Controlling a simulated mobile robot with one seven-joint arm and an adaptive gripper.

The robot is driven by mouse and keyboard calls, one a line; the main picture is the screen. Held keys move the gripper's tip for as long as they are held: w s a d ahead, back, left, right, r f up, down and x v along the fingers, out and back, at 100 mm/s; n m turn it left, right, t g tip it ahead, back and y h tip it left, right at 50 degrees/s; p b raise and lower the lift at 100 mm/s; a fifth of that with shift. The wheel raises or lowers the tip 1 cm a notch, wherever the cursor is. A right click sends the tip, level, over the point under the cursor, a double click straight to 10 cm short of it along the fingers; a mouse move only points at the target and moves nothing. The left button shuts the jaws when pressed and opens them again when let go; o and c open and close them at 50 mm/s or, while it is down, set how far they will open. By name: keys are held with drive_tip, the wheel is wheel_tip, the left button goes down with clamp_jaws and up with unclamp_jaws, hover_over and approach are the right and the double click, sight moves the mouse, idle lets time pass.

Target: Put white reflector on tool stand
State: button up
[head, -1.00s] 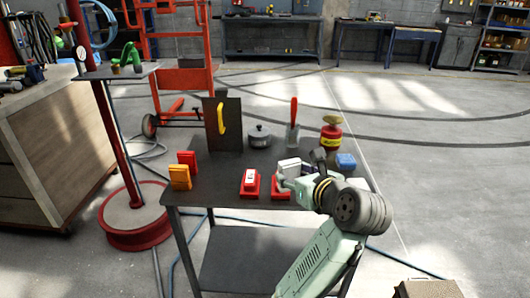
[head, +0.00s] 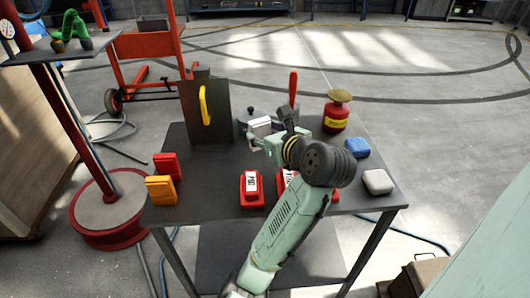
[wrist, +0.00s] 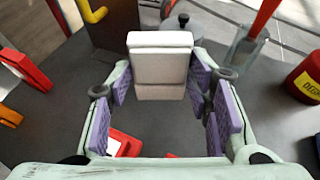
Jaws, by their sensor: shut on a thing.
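A white reflector block (head: 260,127) is held by my gripper (head: 272,138) above the middle of the dark table (head: 210,165), in front of the grey pot. In the wrist view the white block (wrist: 160,65) sits between the purple finger pads, and my gripper (wrist: 160,85) is shut on it. A second white block (head: 378,182) lies on the table at the right front corner. A stand with a red pole (head: 75,120), a round red base and a small grey tray (head: 60,50) stands left of the table; I cannot tell if it is the tool stand.
On the table are an upright dark plate with yellow handle (head: 205,105), grey pot (head: 250,115), red-handled tool (head: 293,90), red can (head: 336,115), blue block (head: 357,147), red-and-white block (head: 250,188), red block (head: 166,165) and orange block (head: 161,189).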

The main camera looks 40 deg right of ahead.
drive_tip(key=shift+f, duration=3.05)
drive_tip(key=o, duration=1.1)
drive_tip(key=shift+f, duration=0.15)
drive_tip(key=shift+o, duration=0.2)
drive_tip(key=shift+s+r, duration=0.1)
drive_tip(key=shift+r, duration=0.1)
drive_tip(key=p+v, duration=0.1)
drive_tip(key=v, duration=0.9)
drive_tip(key=shift+s+r, duration=0.2)
drive_tip(key=shift+s, duration=0.1)
drive_tip(key=shift+s+a+r+p, duration=0.1)
drive_tip(key=shift+s+a+p, duration=0.2)
drive_tip(key=shift+s, duration=0.2)
